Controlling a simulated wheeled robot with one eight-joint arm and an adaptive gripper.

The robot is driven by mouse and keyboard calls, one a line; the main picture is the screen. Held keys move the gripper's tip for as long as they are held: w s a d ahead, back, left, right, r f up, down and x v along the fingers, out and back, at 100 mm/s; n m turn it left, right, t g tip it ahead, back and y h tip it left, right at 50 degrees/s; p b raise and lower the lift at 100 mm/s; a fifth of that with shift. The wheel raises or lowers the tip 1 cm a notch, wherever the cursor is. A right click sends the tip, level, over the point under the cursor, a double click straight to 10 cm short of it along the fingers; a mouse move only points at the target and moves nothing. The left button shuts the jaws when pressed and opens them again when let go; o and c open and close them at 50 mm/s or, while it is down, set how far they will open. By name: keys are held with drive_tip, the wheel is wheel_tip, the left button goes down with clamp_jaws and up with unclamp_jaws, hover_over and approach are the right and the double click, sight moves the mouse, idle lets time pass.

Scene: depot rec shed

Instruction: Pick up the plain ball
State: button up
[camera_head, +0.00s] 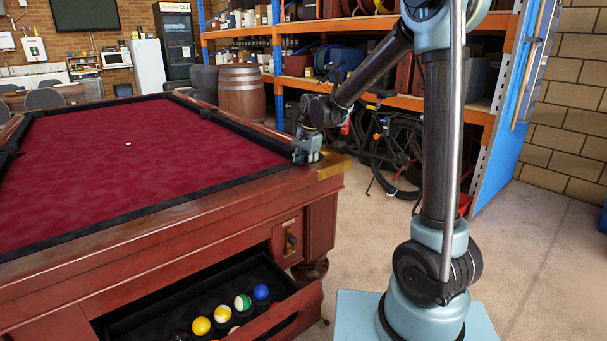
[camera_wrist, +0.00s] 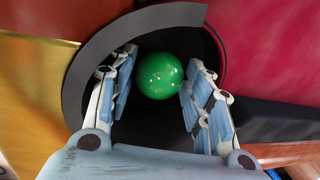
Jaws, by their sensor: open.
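A green ball (camera_wrist: 161,75) sits in the dark corner pocket of the pool table, seen in the wrist view. Its visible side is solid green, with no stripe showing. My gripper (camera_wrist: 160,62) is open, with one finger on each side of the ball. The right finger looks very close to the ball; I cannot tell whether it touches. There is a gap on the left. In the head view my gripper (camera_head: 305,158) points down at the table's near right corner, and the ball is hidden there.
The pool table (camera_head: 130,228) has red cloth and a wooden rim with a brass corner. Its open tray (camera_head: 135,325) holds several balls, including a blue ball (camera_head: 261,292) and a green-and-white ball (camera_head: 243,302). A bicycle (camera_head: 395,155) and shelving stand behind my arm. Floor at right is clear.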

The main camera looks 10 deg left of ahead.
drive_tip(key=c, duration=0.8)
